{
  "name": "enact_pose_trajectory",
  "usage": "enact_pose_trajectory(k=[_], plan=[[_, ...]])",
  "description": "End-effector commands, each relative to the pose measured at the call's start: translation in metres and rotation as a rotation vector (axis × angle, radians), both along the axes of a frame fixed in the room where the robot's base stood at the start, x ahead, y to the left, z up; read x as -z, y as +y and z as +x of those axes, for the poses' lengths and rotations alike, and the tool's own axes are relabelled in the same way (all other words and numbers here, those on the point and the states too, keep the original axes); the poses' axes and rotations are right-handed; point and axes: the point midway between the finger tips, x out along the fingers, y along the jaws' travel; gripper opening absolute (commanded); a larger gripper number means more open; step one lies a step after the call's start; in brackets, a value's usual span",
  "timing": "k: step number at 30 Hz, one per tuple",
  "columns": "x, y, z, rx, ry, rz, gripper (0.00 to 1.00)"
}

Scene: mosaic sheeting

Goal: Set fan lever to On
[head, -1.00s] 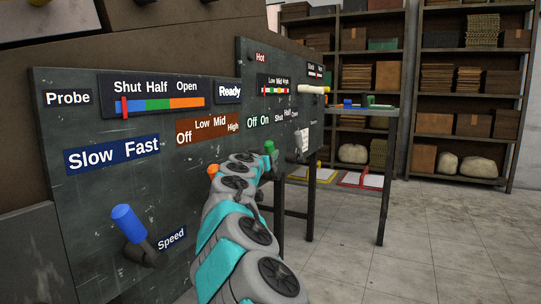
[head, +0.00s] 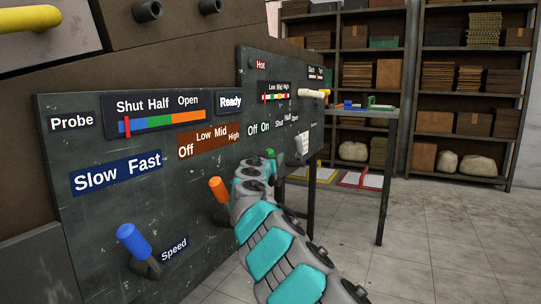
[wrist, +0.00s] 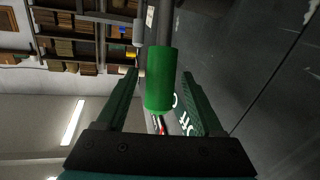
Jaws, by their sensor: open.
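The green lever handle (head: 270,153) stands out from the dark panel below the "Off On" label (head: 258,128). It is mostly hidden behind my arm in the head view. In the wrist view the green handle (wrist: 160,78) lies between the two fingers of my gripper (wrist: 159,73), with a gap visible on both sides. My gripper is open and not closed on it. Part of a white "Off" label (wrist: 183,122) shows beyond the right finger. The fan's name label is not readable, and the lever's setting is hard to tell.
An orange lever (head: 218,190) stands left of my arm, and a blue lever (head: 133,240) is further left by the "Speed" label. A cream handle (head: 313,93) juts out at the panel's right. The floor (head: 440,240) at right is clear.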

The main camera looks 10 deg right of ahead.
Motion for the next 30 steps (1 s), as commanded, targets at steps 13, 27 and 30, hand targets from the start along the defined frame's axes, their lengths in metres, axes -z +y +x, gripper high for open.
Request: enact_pose_trajectory(k=[13,27,30], plan=[[-0.0002,-0.0008,0.0016,0.000,-0.001,0.000,0.62],[-0.0004,-0.0007,0.0016,0.000,-0.001,0.000,0.09],[-0.0004,-0.0007,0.0016,0.000,-0.001,0.000,0.00]])
